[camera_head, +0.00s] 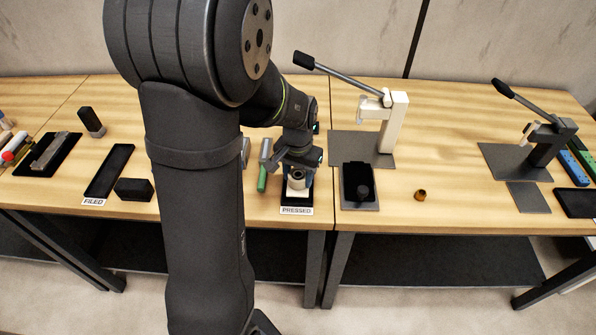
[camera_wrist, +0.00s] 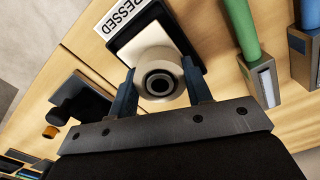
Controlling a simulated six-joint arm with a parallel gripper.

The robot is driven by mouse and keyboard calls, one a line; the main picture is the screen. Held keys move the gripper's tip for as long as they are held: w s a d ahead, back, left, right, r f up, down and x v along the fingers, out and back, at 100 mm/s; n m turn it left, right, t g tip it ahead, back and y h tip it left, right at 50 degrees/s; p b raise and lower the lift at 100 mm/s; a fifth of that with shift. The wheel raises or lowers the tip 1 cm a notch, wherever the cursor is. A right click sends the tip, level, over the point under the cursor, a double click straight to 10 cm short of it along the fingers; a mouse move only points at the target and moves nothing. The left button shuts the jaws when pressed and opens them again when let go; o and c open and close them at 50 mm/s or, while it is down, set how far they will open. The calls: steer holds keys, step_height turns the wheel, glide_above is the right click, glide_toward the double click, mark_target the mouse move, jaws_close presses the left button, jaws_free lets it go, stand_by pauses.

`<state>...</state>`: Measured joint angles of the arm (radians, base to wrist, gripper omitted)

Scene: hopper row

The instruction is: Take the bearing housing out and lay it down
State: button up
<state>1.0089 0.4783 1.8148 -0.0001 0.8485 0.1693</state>
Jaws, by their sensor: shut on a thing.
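The bearing housing (camera_wrist: 144,68) is a cream round body with a dark-ringed bore, and a pale flat part shows under it. In the head view the housing (camera_head: 296,185) is at the black tray labelled PRESSED (camera_head: 284,199), partly hidden by my wrist. My gripper (camera_wrist: 160,88) is shut on the housing, one finger on each side of the round body. The black tray also shows in the wrist view (camera_wrist: 177,30). I cannot tell whether the housing touches the tray floor or is held just above it.
A small orange-brown ring (camera_head: 420,195) lies on bare bench. An empty FILED tray (camera_head: 107,172) is left.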

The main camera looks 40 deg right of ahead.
steer(key=shift+f, duration=1)
steer(key=o, duration=1.3)
steer(key=shift+f, duration=0.1)
steer(key=shift+c, duration=0.2)
steer(key=shift+o, duration=0.2)
step_height(320, 180, up, 17)
steer(key=shift+r, duration=0.2)
step_height(320, 180, down, 17)
steer(key=shift+f, duration=0.15)
